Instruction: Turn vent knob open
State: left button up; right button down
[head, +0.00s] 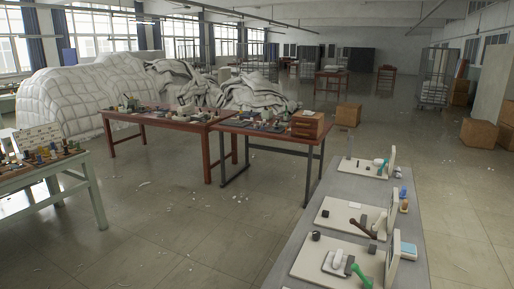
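Three cream boards with upright panels stand in a row on a grey bench at the lower right. The nearest board (312,258) carries a round black knob (316,236), a white and grey block and a green handle (362,274). The middle board (345,222) has a small black knob (325,213) and a dark brown handle (362,229). The far board (365,170) has small fittings and a green-and-white part (380,163). I cannot tell which fitting is the vent knob, or its setting. Neither of my grippers is in view.
The grey bench (333,187) runs along the lower right. Cluttered tables (140,127) stand left and centre, with a drawer box (308,125) on one. White duvet heaps (75,95) lie behind. Cardboard boxes (348,115) stand further back. Open floor (180,215) lies between the tables.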

aim_at(316, 236)
jog(key=z, duration=0.7)
jog(key=j+z, duration=0.25)
jog(key=z, duration=0.15)
jog(key=i+j+z, duration=0.1)
jog(key=j+z, duration=0.5)
jog(key=z, duration=0.15)
jog(key=k+j+z, duration=0.15)
jog(key=j, duration=0.25)
jog(key=j+z, duration=0.2)
jog(key=j, duration=0.2)
jog(key=k+j+z, duration=0.15)
jog(key=j, duration=0.25)
jog(key=k+j, duration=0.15)
jog(key=j, duration=0.25)
jog(key=k+j, duration=0.1)
jog(key=j, duration=0.3)
jog(key=k+j, duration=0.15)
jog(key=j, duration=0.25)
